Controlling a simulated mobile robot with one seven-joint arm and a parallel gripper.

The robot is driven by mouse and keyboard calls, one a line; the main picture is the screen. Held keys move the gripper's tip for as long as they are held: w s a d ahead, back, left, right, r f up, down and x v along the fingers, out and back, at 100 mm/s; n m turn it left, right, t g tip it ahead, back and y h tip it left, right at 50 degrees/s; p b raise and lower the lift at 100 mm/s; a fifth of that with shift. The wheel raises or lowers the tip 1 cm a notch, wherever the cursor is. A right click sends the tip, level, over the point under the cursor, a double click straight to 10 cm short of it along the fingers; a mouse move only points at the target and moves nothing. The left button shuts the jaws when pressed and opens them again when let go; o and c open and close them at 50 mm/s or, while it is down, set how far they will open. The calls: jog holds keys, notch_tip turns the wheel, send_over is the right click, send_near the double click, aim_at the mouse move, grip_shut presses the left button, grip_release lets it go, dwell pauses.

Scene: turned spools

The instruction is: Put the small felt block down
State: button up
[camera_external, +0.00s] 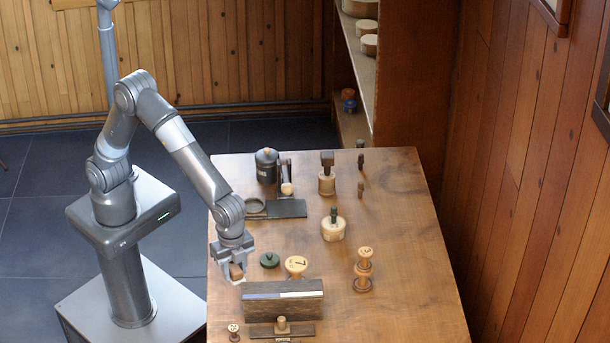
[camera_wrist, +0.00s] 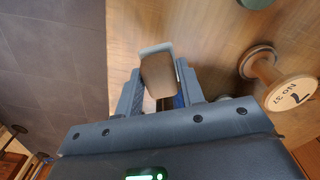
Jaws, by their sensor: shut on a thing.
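My gripper (camera_external: 236,271) is shut on a small felt block (camera_external: 236,271), brown with a pale layer at one end. In the wrist view the block (camera_wrist: 158,78) sits between the two fingers (camera_wrist: 160,92), tilted a little. The gripper is near the table's left edge, just left of a long dark box-like block (camera_external: 270,308). From these views I cannot tell whether the felt block touches the table (camera_external: 400,220).
A spool marked 7 (camera_external: 296,265) and a green disc (camera_external: 269,260) stand right of my gripper. A stacked spool (camera_external: 363,272) is farther right. A dark canister (camera_external: 266,165) and a dark tray (camera_external: 287,208) are behind. The table's right side is mostly clear.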

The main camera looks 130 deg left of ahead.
aim_at(236, 267)
jog(key=r, duration=1)
jog(key=shift+a+r, duration=0.1)
jog(key=shift+a, duration=0.2)
jog(key=a+n, duration=0.6)
jog(key=a, duration=2.2)
jog(key=s+a+n, duration=0.3)
jog(key=s+a, duration=0.3)
jog(key=a, duration=0.4)
jog(key=s+a+n, duration=0.2)
jog(key=s+a, duration=0.5)
jog(key=a, duration=0.4)
jog(key=s+a+n, duration=0.3)
jog(key=s+a, duration=0.3)
jog(key=a, duration=0.4)
jog(key=shift+d+f, duration=0.1)
jog(key=shift+f, duration=2.5)
jog(key=shift+f, duration=0.15)
notch_tip(236, 267, down, 9)
jog(key=shift+f, duration=0.15)
